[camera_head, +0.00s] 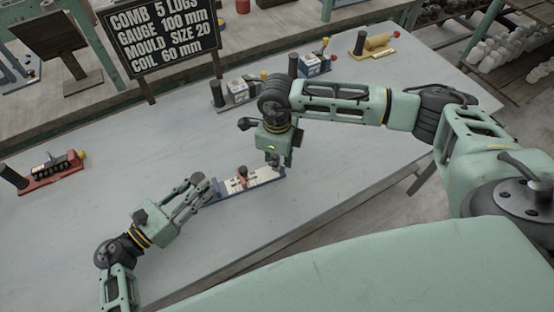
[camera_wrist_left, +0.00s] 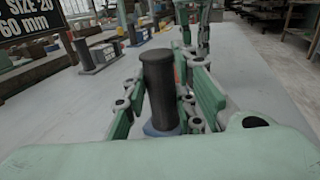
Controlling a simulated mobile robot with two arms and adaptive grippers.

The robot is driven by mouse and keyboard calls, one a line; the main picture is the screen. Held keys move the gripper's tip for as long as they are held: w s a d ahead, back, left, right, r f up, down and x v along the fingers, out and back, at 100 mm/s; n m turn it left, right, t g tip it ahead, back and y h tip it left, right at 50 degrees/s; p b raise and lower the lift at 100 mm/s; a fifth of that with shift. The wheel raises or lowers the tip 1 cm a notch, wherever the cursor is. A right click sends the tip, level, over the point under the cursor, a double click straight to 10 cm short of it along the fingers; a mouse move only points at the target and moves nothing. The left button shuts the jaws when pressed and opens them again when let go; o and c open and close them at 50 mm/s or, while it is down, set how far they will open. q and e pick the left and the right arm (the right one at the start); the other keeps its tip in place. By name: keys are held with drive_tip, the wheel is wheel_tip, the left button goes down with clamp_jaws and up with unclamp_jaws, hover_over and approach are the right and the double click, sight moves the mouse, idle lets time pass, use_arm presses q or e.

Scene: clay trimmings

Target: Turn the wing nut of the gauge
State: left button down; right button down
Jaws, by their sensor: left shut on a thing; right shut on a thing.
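The gauge (camera_head: 226,188) lies on the grey table, a long blue base with a pale strip and a reddish, dark-topped piece (camera_head: 243,172) standing on it. My left gripper (camera_head: 202,188) is at its left end. In the left wrist view, its fingers are shut around the gauge's black upright handle (camera_wrist_left: 158,85), above the blue base. My right gripper (camera_head: 273,162) points down at the gauge's right end and is shut there. Its fingers hide what they hold, which seems to be the wing nut; no wing nut shows clearly.
A red tool (camera_head: 50,175) with a black comb lies at the left. A grey block tool (camera_head: 238,92), a blue tool (camera_head: 314,64) and a yellow roller tool (camera_head: 374,45) stand along the back. A black sign (camera_head: 160,35) reads "GAUGE 100 mm". The table between is clear.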

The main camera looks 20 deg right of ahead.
drive_tip(key=n, duration=0.3)
drive_tip(key=shift+n, duration=0.4)
drive_tip(key=n, duration=0.3)
drive_tip(key=shift+n, duration=0.3)
drive_tip(key=n, duration=0.3)
drive_tip(key=shift+w+n, duration=0.1)
drive_tip(key=shift+n, duration=2.3)
drive_tip(key=c, duration=1.9)
unclamp_jaws()
wheel_tip(320, 180, up, 12)
